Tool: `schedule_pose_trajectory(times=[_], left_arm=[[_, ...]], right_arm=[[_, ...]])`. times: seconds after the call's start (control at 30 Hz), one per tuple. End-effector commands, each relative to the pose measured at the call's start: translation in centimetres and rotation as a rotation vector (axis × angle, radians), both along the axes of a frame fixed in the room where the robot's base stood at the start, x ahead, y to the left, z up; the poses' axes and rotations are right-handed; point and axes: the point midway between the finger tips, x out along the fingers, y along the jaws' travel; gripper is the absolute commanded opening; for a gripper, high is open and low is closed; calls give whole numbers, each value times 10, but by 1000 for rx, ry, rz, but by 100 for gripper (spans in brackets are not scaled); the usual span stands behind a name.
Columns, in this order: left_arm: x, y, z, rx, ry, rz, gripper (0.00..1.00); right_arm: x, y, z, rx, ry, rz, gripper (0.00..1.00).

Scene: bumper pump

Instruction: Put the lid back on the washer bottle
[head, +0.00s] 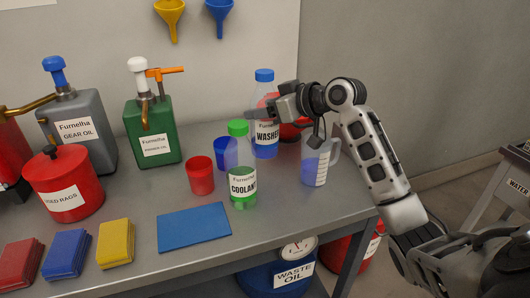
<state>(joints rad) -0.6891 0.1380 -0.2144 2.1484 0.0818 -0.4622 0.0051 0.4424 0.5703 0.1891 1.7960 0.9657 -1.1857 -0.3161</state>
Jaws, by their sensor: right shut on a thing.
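The washer bottle (265,148) stands upright at the back right of the bench, with blue liquid and a "WASHER" label. A blue lid (264,75) shows at its top; I cannot tell how tightly it sits. My right gripper (262,111) reaches in from the right at the bottle's upper body and appears shut on the bottle. The gripper and wrist hide part of the bottle's side. My left gripper is not in view.
A coolant bottle (243,187), blue cup (226,153) and red cup (200,176) stand left of the washer bottle. A measuring jug (316,164) stands close on the right. Pump cans stand at left. A blue mat (194,229) lies in front.

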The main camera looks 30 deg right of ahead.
Motion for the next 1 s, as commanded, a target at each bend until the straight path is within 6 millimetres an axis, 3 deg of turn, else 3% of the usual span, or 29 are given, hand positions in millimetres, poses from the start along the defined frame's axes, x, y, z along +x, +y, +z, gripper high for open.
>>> schedule_pose_trajectory(times=[0.03,0.17,0.57,0.8,1.0], left_arm=[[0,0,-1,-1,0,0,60],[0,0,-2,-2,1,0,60],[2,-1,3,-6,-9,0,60],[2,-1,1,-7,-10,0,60],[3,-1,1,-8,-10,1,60]], right_arm=[[0,1,-12,3,2,1,0],[0,0,-28,2,-1,-1,0],[0,0,-34,0,-3,-1,0],[0,0,-65,2,1,0,0],[0,0,-70,-2,-4,-1,0]])
